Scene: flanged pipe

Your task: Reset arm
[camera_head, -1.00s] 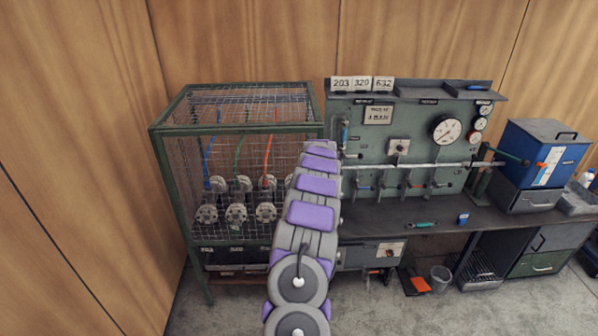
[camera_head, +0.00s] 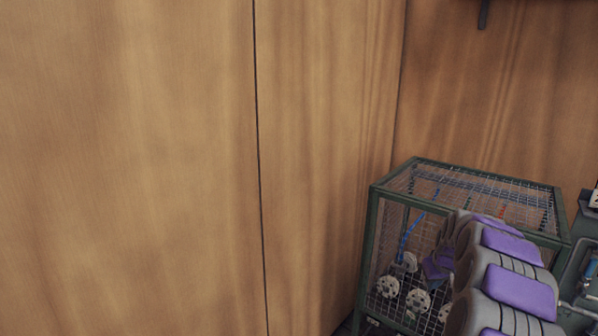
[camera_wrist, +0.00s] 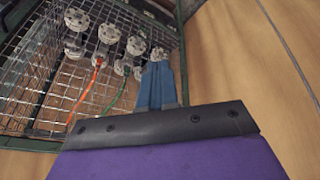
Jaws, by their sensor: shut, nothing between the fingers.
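My gripper (camera_wrist: 157,68) shows in the wrist view as two blue-grey fingers pressed together, with nothing between them. Behind the fingers are a dark plate and a purple wrist cover. The fingertips overlap one round grey flange (camera_wrist: 158,53) in the picture; I cannot tell whether they touch it. In the head view my arm reaches up from the lower right in front of a green-framed mesh cage (camera_head: 372,225). The arm hides part of the cage, and the fingertips are not clear there.
The cage holds several flanges (camera_head: 388,287), a blue hose (camera_head: 408,235), an orange hose (camera_wrist: 88,82) and a green hose (camera_wrist: 112,92). A wooden wall (camera_head: 150,160) fills the left of the head view. Part of the panel shows at the right edge.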

